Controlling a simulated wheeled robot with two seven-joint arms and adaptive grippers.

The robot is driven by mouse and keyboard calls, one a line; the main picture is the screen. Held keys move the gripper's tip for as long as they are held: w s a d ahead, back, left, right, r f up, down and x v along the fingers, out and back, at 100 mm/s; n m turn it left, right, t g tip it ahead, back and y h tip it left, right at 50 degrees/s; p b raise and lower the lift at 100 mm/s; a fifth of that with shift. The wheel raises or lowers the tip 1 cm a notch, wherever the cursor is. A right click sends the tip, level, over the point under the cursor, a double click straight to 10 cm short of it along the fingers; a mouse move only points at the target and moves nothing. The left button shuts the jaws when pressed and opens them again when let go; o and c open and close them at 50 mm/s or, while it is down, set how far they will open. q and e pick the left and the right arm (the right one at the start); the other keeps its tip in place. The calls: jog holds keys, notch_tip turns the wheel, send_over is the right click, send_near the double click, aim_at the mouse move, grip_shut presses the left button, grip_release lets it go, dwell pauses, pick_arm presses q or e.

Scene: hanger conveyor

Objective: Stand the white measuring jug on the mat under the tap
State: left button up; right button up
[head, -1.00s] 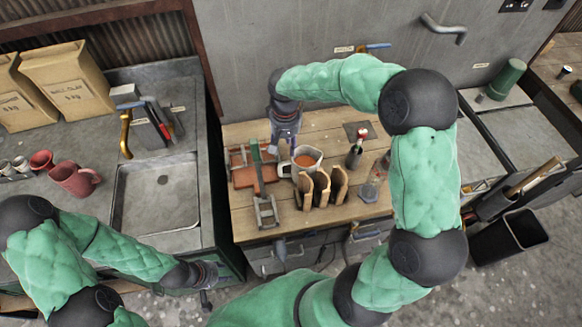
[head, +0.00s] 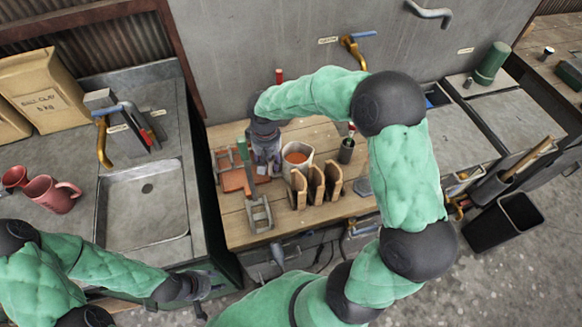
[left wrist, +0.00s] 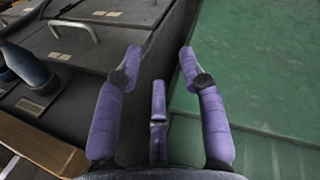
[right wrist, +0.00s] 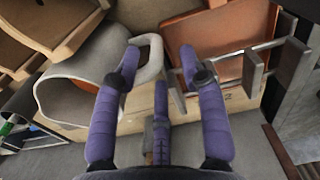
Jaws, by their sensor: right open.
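The white measuring jug (head: 297,154) stands on the wooden bench, with something orange-brown inside. In the right wrist view the jug (right wrist: 75,98) is at the left, and its handle shows close to the fingertips. My right gripper (head: 265,158) is just left of the jug in the head view. Its fingers (right wrist: 160,55) are open, with the handle seen between them near the left finger; I cannot tell whether they touch. A brass tap (head: 352,48) with a blue lever is on the back wall. My right arm hides the bench below it, mat included. My left gripper (head: 208,284) is open and empty, low left.
Wooden moulds (head: 316,184) stand just in front of the jug. A terracotta-coloured tray (head: 232,181) and a metal frame (head: 258,213) lie to its left. A bottle in a dark cup (head: 347,149) stands right of it. A sink (head: 145,205) with another tap is further left.

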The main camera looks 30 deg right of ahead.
aim_at(270, 168)
jog(key=f, duration=0.4)
jog(key=shift+s+d+f+b, duration=0.1)
jog(key=shift+d+b, duration=0.1)
jog(key=shift+b, duration=0.2)
grip_shut()
